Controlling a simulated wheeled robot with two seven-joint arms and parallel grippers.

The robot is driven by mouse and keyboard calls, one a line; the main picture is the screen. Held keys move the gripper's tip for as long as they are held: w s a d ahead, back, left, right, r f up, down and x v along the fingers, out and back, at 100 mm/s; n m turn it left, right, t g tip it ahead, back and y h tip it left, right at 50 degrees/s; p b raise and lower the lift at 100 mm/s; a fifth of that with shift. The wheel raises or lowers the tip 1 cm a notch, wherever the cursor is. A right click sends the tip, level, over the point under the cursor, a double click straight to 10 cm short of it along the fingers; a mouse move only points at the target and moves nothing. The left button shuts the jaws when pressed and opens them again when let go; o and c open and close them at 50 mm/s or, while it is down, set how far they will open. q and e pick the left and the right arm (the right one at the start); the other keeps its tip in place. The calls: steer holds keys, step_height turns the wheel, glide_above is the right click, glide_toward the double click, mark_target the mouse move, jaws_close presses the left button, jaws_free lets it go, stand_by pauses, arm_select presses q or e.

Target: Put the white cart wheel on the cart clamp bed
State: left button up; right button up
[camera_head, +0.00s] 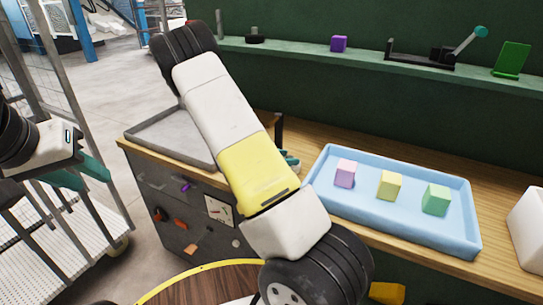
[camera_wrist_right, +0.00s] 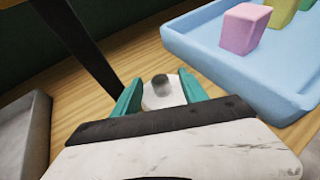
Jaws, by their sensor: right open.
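A small white round piece with a grey centre, likely the white cart wheel (camera_wrist_right: 155,101), sits on the wooden bench in the right wrist view. My right gripper (camera_wrist_right: 161,86) is open, with one teal finger on each side of it; I cannot tell whether they touch it. In the head view that gripper (camera_head: 291,160) shows only as teal bits behind my yellow and white arm, and the wheel is hidden there. My left gripper (camera_head: 80,183) hangs at the left edge, fingers apart and empty. A dark clamp with a teal knob (camera_head: 440,54) stands on the shelf; I cannot tell whether it is the clamp bed.
A light blue tray (camera_head: 462,230) with pink, yellow and green blocks lies right of my right gripper. A green shelf (camera_head: 300,49) runs behind. A wire cart (camera_head: 100,245) stands at the left.

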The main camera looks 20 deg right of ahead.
jaws_close()
steer(key=shift+r, duration=0.1)
stand_by(0.3)
